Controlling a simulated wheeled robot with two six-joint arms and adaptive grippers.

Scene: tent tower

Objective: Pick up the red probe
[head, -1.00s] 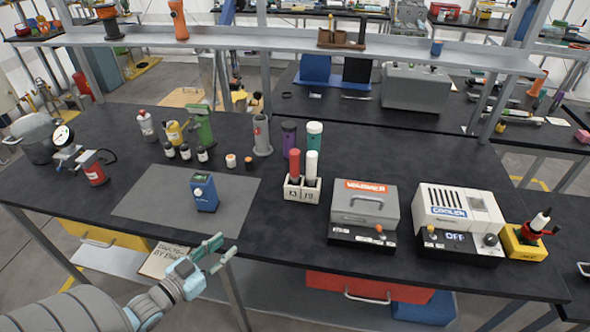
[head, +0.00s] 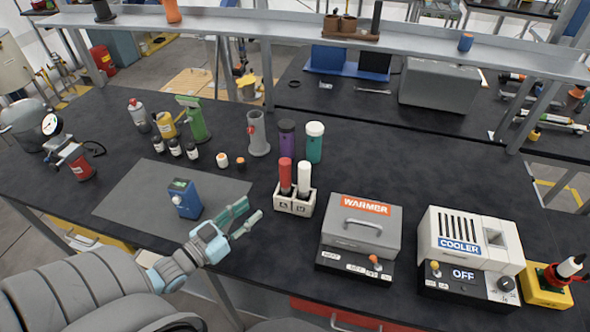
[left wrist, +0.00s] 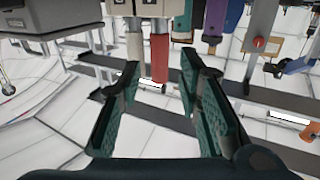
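The red probe (head: 285,171) stands upright in a small white holder (head: 294,206) on the black bench. A white probe (head: 304,177) stands beside it in the same holder. My left gripper (head: 247,209) is open and empty, in front of and left of the holder in the head view, apart from the probes. In the left wrist view, which looks upside down, the red probe (left wrist: 160,60) shows between the open fingers but beyond them, beside the white probe (left wrist: 133,58). My right gripper is not in view.
A blue meter (head: 185,199) stands on a grey mat (head: 130,200) left of the gripper. The warmer (head: 361,226) is right of the holder, with the cooler (head: 466,245) beyond it. Purple (head: 287,138) and teal (head: 314,146) containers stand behind the holder.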

